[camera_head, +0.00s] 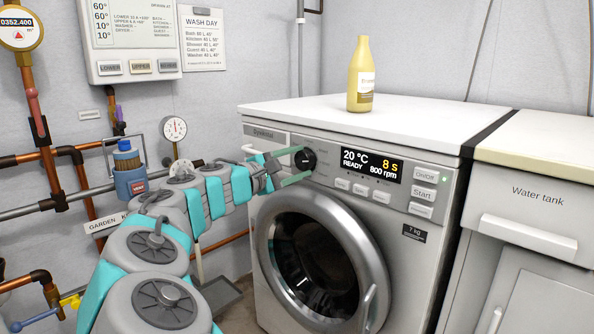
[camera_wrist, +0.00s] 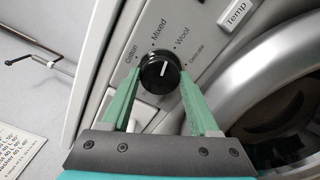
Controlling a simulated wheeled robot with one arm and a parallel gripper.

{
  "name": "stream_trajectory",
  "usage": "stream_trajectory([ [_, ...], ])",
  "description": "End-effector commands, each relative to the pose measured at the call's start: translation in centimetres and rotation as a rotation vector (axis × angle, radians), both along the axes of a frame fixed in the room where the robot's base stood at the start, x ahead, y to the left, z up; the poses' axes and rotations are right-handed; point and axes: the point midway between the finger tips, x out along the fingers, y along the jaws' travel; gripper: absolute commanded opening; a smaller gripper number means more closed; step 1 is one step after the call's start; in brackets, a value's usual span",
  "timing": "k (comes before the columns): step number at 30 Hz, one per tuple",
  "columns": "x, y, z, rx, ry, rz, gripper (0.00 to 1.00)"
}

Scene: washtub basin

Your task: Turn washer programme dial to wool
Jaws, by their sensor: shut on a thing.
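The black programme dial (camera_head: 306,159) is at the upper left of the white washer's front (camera_head: 405,235). In the wrist view the dial (camera_wrist: 160,70) has a white pointer line that points up and slightly right, apparently between the Mixed and Wool labels. Cotton is to its left and Delicate to its right. My gripper (camera_head: 297,166) has its green fingers on either side of the dial and is shut on it; the fingers also show in the wrist view (camera_wrist: 161,80). The washer display (camera_head: 371,165) reads 20 °C, READY, 800 rpm and 8 s.
Buttons, including Start (camera_head: 421,195), lie right of and below the display. The round door (camera_head: 320,262) is below the dial. A yellow bottle (camera_head: 361,80) stands on the washer top. Pipes and gauges (camera_head: 174,128) line the left wall. A water tank unit (camera_head: 530,225) stands to the right.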

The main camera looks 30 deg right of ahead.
Motion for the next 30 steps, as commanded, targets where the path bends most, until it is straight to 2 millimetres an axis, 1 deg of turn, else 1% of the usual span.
stream_trajectory([
  [1, -0.07, -0.08, -0.26, 0.011, -0.034, -0.003, 0.06],
  [6, 0.00, 0.01, -0.22, 0.047, -0.132, -0.001, 0.06],
  [12, 0.02, -0.01, -0.15, 0.074, -0.204, -0.001, 0.06],
  [19, 0.02, 0.00, -0.12, 0.088, -0.238, -0.001, 0.06],
  [30, 0.01, -0.02, -0.11, 0.089, -0.241, -0.002, 0.06],
])
